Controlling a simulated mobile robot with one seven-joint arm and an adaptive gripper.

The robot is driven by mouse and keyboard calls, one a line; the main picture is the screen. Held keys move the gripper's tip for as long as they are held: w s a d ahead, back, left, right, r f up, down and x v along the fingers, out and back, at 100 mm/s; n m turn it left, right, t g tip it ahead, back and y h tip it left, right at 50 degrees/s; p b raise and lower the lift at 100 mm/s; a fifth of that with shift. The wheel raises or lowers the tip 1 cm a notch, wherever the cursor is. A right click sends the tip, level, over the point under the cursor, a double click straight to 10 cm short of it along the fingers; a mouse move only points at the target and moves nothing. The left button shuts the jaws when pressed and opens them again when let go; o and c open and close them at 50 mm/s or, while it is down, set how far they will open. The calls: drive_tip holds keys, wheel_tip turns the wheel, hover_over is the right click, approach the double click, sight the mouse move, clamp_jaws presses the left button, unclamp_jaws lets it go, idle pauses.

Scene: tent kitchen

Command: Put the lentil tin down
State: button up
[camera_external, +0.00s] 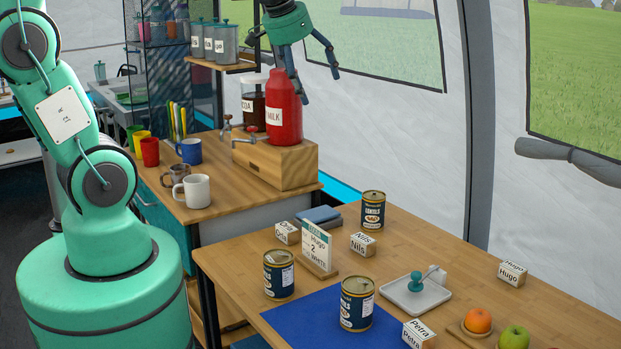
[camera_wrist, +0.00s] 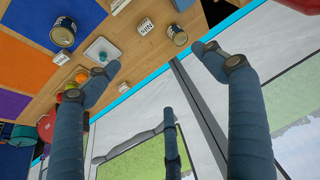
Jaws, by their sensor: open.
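Three dark blue tins stand upright on the near wooden table: one at the back (camera_external: 373,210), one at the left (camera_external: 279,275) and one on the blue mat (camera_external: 357,303). Their label words are too small to read surely, so I cannot tell which is the lentil tin. My gripper (camera_external: 320,87) is open and empty, high beside the red milk bottle and well away from the tins. In the wrist view its spread fingers (camera_wrist: 155,62) have nothing between them, and one tin (camera_wrist: 62,33) shows at the upper left.
A sign (camera_external: 318,247) and name blocks, such as Nils (camera_external: 362,243) and Hugo (camera_external: 511,273), stand on the table. A grey tray (camera_external: 415,295) and fruit (camera_external: 478,320) are on the right. The red milk bottle (camera_external: 284,110) stands on a wooden box (camera_external: 275,163) behind.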

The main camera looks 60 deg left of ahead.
drive_tip(key=s+d+r, duration=0.1)
drive_tip(key=s+r, duration=0.1)
drive_tip(key=s, duration=0.8)
drive_tip(key=s+d+r+m, duration=0.1)
drive_tip(key=s+d, duration=0.1)
drive_tip(key=s, duration=0.9)
drive_tip(key=shift+d+r+h, duration=0.25)
drive_tip(key=shift+r+h, duration=0.1)
drive_tip(key=shift+h, duration=0.05)
drive_tip(key=shift+c, duration=0.5)
drive_tip(key=w+d+f+m+g+p, duration=0.2)
drive_tip(key=w+d+f+g, duration=0.1)
drive_tip(key=w+d+f, duration=0.95)
drive_tip(key=d+f, duration=0.2)
drive_tip(key=f, duration=0.4)
drive_tip(key=w+d+f+m+g, duration=0.1)
drive_tip(key=w+d+f, duration=0.1)
drive_tip(key=d+f, duration=0.2)
drive_tip(key=w+d+f+m+g+p, duration=0.1)
drive_tip(key=w+d+f, duration=0.1)
drive_tip(key=f, duration=0.7)
drive_tip(key=shift+d+f, duration=0.35)
drive_tip(key=shift+d, duration=0.4)
